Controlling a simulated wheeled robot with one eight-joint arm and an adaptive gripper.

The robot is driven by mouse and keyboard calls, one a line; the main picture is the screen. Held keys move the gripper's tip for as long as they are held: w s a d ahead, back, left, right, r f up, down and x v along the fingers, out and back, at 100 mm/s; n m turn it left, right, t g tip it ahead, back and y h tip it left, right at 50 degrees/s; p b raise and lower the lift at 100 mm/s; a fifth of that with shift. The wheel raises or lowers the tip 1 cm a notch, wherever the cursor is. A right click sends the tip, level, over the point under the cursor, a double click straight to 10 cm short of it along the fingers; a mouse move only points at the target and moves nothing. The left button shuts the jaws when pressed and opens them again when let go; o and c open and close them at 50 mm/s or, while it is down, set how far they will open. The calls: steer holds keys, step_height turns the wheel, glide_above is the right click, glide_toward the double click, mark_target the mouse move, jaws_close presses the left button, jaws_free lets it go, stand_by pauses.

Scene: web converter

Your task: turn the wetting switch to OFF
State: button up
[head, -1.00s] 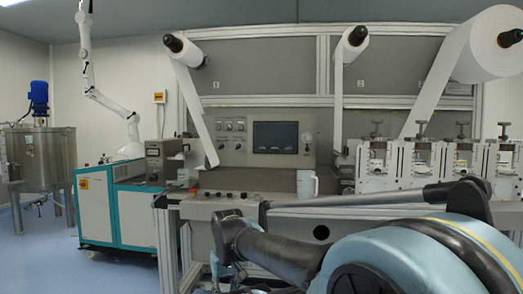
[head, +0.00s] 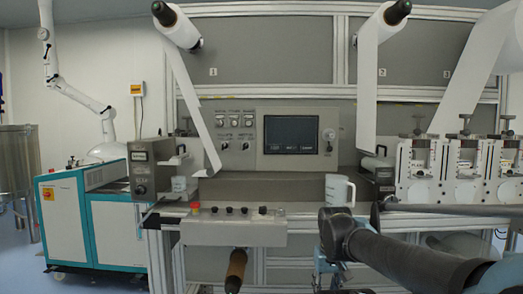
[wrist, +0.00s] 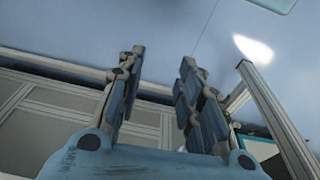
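A grey control panel (head: 228,163) on the machine front carries two rows of small switches and knobs, left of a dark screen (head: 291,135). Below it, a sloped console (head: 232,233) carries a red button (head: 195,207) and several dark knobs (head: 246,210). The labels are too small to read, so I cannot tell which control is the wetting switch. My gripper (wrist: 163,60) is open and empty in the wrist view, its fingers apart, with no switch in that view. In the head view it hangs low, right of the console, apart from the controls.
A brown-handled part (head: 235,271) sticks out below the console. Paper rolls (head: 177,27) hang above. A teal-and-white cabinet (head: 95,218) stands at left. The wrist view shows blue floor and metal frame bars (wrist: 277,120).

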mark_target(245, 147)
steer(key=shift+w+a, duration=0.15)
steer(key=shift+a, duration=0.05)
steer(key=shift+o, duration=2.6)
steer(key=shift+w+d+r+h, duration=0.15)
steer(key=shift+d+r, duration=0.1)
steer(key=shift+r, duration=0.2)
steer(key=shift+w+d+r+h, duration=0.15)
steer(key=shift+d+r, duration=0.1)
steer(key=shift+r, duration=0.2)
steer(key=w+a+r+n+t+h, duration=0.2)
steer(key=w+r+n+t+h, duration=0.4)
steer(key=w+r, duration=1.3)
steer(key=w+a+r+n+t+y, duration=0.25)
steer(key=w+a+r, duration=0.3)
steer(key=a, duration=0.35)
steer(key=w+a+r+n+t+y, duration=0.1)
steer(key=w+a+r+t+y, duration=0.1)
steer(key=w+a+r+t, duration=0.5)
steer(key=w+a+r+n+y, duration=0.2)
steer(key=a+r, duration=0.2)
steer(key=a, duration=0.7)
steer(key=shift+h, duration=0.25)
steer(key=w, duration=1.7)
steer(key=shift+w+d+r, duration=0.15)
steer(key=shift+d, duration=0.05)
